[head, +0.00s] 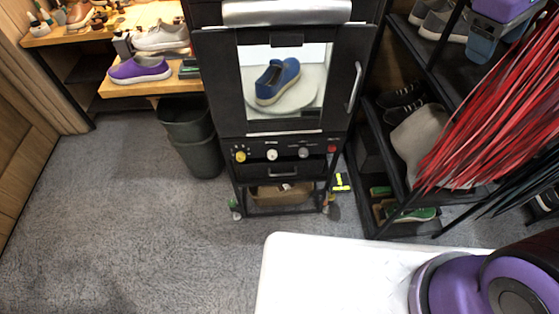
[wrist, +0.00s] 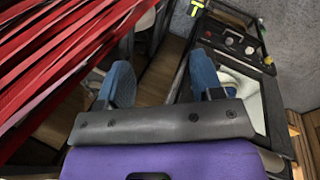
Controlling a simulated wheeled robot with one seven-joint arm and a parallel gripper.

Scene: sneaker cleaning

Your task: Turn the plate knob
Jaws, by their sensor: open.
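The black cleaning machine (head: 228,110) stands at the centre of the head view. Its front panel has a yellow knob (head: 240,155), a white knob (head: 272,154), a grey knob (head: 304,152) and a red control (head: 331,149). The labels are too small to tell which is the plate knob. Behind the window, a blue shoe (head: 277,81) sits on a round white plate (head: 297,101). In the wrist view my gripper (wrist: 160,84) is open and empty, its blue fingers wide apart. The panel (wrist: 237,46) shows beyond the right finger, apart from it.
Red laces (head: 480,125) hang before the black shoe rack (head: 365,125) at right; they fill the wrist view's left side (wrist: 60,60). A white surface (head: 330,275) lies in front. Dark bins (head: 195,140) stand left of the machine. The grey floor (head: 120,210) at left is clear.

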